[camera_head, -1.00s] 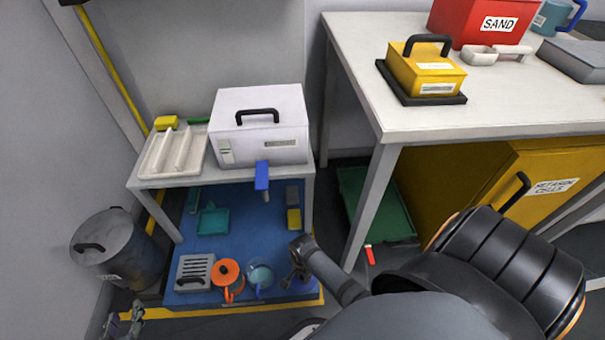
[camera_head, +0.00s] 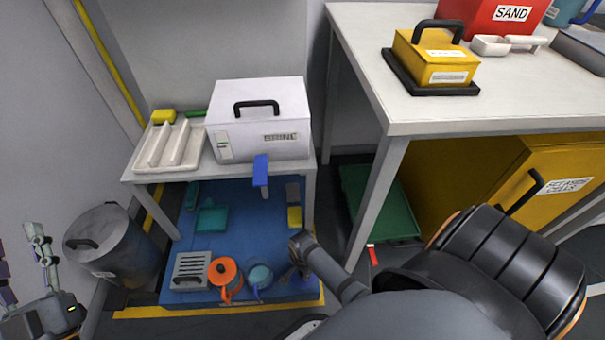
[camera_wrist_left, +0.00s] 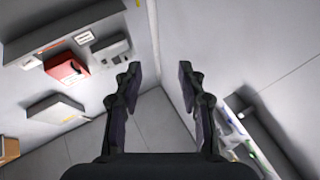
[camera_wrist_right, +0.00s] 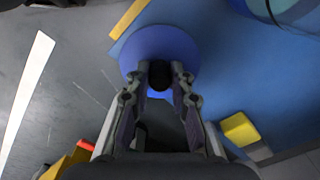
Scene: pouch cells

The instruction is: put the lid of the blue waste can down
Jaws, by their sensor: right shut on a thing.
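My right gripper (camera_wrist_right: 160,72) is shut on the dark knob of a round blue lid (camera_wrist_right: 184,52) in the right wrist view. In the head view this gripper (camera_head: 298,268) points down over the front right of the blue mat, and a dark blue piece (camera_head: 306,284) shows partly behind it. The waste can's body is not clearly visible; I cannot tell whether the lid touches it. My left gripper (camera_wrist_left: 160,75) is open and empty in the left wrist view, and shows at the lower left of the head view.
An orange pot (camera_head: 223,270) and a teal vessel (camera_head: 260,276) stand left of the right gripper on the blue mat (camera_head: 245,225). A yellow block (camera_head: 294,217) lies behind. A table leg (camera_head: 377,200) rises at right. A dark grey can (camera_head: 125,250) stands far left.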

